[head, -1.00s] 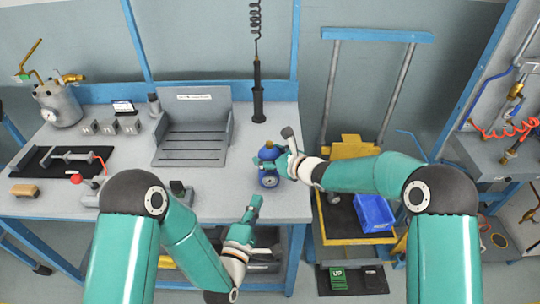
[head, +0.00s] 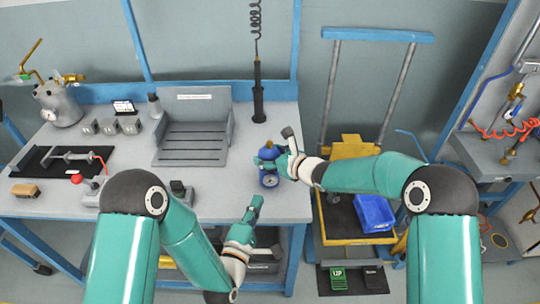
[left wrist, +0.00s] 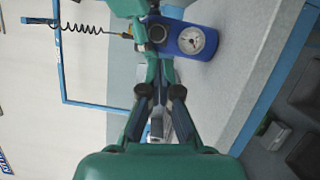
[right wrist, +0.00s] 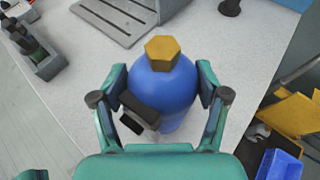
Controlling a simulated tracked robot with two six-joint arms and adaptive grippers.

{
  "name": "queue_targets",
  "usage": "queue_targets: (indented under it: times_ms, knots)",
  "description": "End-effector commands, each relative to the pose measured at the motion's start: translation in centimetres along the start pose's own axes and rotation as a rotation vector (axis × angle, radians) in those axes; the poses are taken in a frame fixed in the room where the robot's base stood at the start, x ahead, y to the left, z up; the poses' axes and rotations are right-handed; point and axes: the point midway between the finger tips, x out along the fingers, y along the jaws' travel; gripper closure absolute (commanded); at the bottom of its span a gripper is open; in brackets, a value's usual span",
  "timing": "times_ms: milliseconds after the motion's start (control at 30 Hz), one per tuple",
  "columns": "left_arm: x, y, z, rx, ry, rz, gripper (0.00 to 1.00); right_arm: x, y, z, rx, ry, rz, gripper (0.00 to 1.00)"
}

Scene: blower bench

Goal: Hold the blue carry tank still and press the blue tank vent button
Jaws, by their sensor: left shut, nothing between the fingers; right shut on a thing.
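The blue carry tank (head: 271,153) stands upright near the right end of the bench, with a round gauge on its front. In the right wrist view the tank (right wrist: 165,92) shows a brass hex cap on top and a dark block on its side. My right gripper (head: 285,163) is shut around the tank from the right. My left gripper (head: 256,203) is shut and empty, in front of the tank and apart from it. In the left wrist view the tank (left wrist: 190,25) with its gauge is beyond the left fingers (left wrist: 155,65). I cannot clearly make out the vent button.
A grey slotted tray (head: 193,143) stands on the bench (head: 120,207) left of the tank. A black post (head: 258,95) with a coiled cord is behind it. A yellow cart with a blue bin (head: 374,212) is right of the bench. Bench top between tray and tank is clear.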

Motion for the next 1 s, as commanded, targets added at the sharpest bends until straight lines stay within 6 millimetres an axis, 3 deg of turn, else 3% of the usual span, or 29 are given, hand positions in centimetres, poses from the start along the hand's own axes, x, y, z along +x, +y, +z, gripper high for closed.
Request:
queue_targets:
  times_ms: [167,400,533,667,900,1000]
  knots:
    - [-0.1,-2.2,0.3,0.01,-0.016,-0.101,1.0,0.0,0.1,-0.1,0.003,0.003,0.002,0.88]
    - [-0.8,-7.9,0.8,0.036,-0.055,-0.409,1.0,0.0,0.1,-0.1,0.003,0.003,0.002,0.88]
    - [-1.2,-9.0,1.2,0.052,-0.083,-0.572,1.0,0.0,0.1,-0.1,0.003,0.003,0.002,0.88]
    - [-1.5,-8.1,1.9,0.063,-0.114,-0.698,1.0,0.1,0.1,-0.1,0.003,0.003,0.002,0.88]
    - [0.0,-1.7,3.2,0.075,-0.144,-0.696,1.0,0.1,0.1,-0.2,0.003,0.003,0.002,0.88]
    - [0.5,0.0,3.5,0.081,-0.149,-0.66,1.0,0.1,0.1,-0.2,0.003,0.003,0.002,0.88]
